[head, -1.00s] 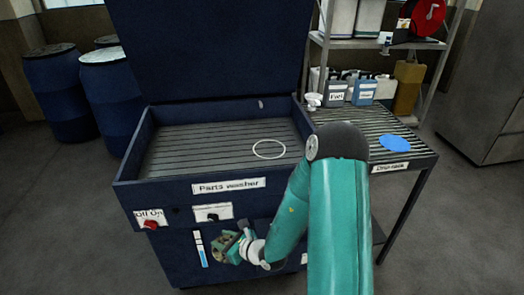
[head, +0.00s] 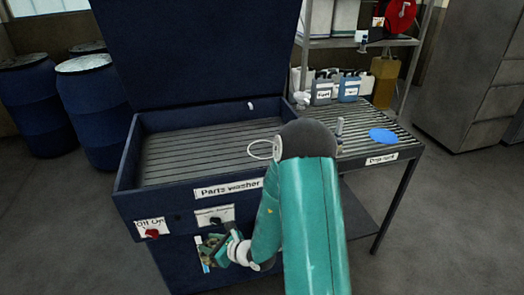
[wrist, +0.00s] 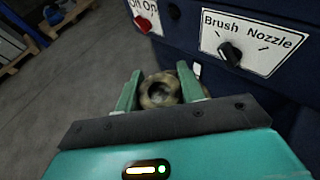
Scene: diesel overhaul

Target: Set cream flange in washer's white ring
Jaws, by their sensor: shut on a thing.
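The parts washer (head: 177,212) is a dark blue open tub with a raised lid and a slatted floor. A thin white ring (head: 249,153) is marked on the slats at the right, its right edge hidden by my arm. My gripper (wrist: 160,82) is shut on the cream flange (wrist: 153,101), a grimy, mottled round part with a central hole. In the head view the gripper (head: 217,250) hangs low in front of the washer's front panel, below the rim and outside the tub.
A red Off/On knob (head: 152,234) and a black Brush/Nozzle knob (head: 215,221) sit on the washer's front. A drip rack (head: 358,145) with a blue disc (head: 383,135) stands at the right. Blue barrels (head: 92,108) stand at the left. The slatted floor looks clear.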

